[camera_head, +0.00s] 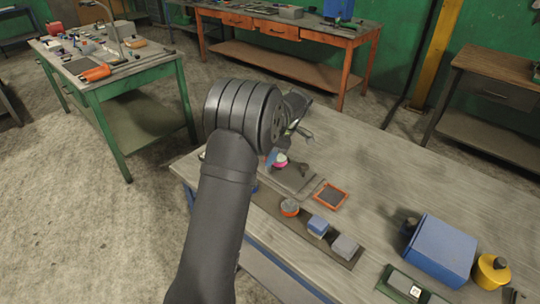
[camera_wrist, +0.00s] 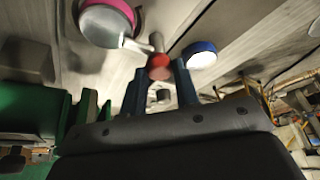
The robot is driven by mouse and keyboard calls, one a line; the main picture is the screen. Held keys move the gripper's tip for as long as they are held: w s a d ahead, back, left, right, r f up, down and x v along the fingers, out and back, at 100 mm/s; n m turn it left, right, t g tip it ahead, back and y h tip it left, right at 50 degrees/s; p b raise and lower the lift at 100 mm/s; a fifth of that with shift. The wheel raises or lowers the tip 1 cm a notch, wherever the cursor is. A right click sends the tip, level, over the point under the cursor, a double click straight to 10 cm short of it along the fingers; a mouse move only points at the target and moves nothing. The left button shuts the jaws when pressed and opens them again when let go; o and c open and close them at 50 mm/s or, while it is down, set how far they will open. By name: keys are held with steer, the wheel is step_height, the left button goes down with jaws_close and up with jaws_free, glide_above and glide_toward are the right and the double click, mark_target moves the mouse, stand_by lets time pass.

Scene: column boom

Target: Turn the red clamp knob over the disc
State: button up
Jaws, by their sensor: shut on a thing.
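The red clamp knob (camera_wrist: 158,66) shows in the wrist view between the two fingers of my gripper (camera_wrist: 159,76), which is shut on it. A grey metal clamp arm (camera_wrist: 136,44) runs left from beside the knob over a pale disc with a pink rim (camera_wrist: 108,20). In the head view my wrist hides most of the gripper and the knob. The pink-rimmed disc (camera_head: 281,160) shows only in part there, just below my wrist on the workbench.
A blue-rimmed round part (camera_wrist: 203,54) lies right of the knob in the wrist view. On the bench (camera_head: 400,180) are an orange-framed square (camera_head: 331,195), small blocks (camera_head: 318,226), a blue box (camera_head: 440,248) and a yellow cylinder (camera_head: 491,272). The bench's back middle is clear.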

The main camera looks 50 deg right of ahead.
steer(key=o, duration=1)
steer(key=v, duration=1.7)
steer(key=shift+s+d+r, duration=0.1)
steer(key=shift+s, duration=0.1)
steer(key=x, duration=1.7)
steer(key=shift+w, duration=0.2)
